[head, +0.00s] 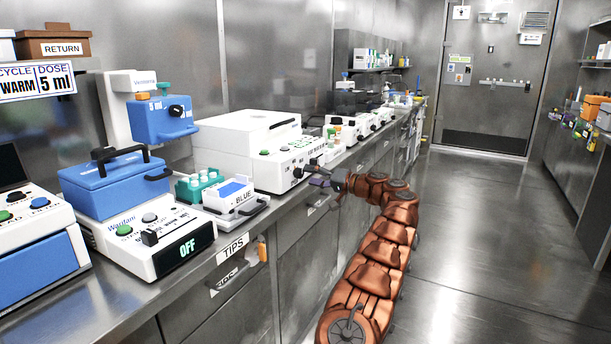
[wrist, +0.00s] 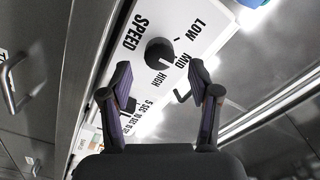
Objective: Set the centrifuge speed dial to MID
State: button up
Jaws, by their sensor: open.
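The white centrifuge (head: 245,138) stands on the left counter in the head view, its front panel facing the aisle. In the wrist view the round dark speed dial (wrist: 160,51) sits on the white panel beside the word SPEED, with LOW, MID and HIGH printed around it. I cannot tell for sure which mark its pointer faces. My gripper (wrist: 163,84) is open, with its two fingers apart and the dial beyond the gap between them. No finger visibly touches the dial. In the head view my gripper (head: 319,178) is just in front of the panel.
A second row of labels in seconds shows lower on the panel. The aisle floor (head: 480,230) is clear.

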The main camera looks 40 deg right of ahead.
jog(key=v, duration=0.8)
jog(key=shift+s, duration=0.15)
jog(key=shift+d, duration=0.1)
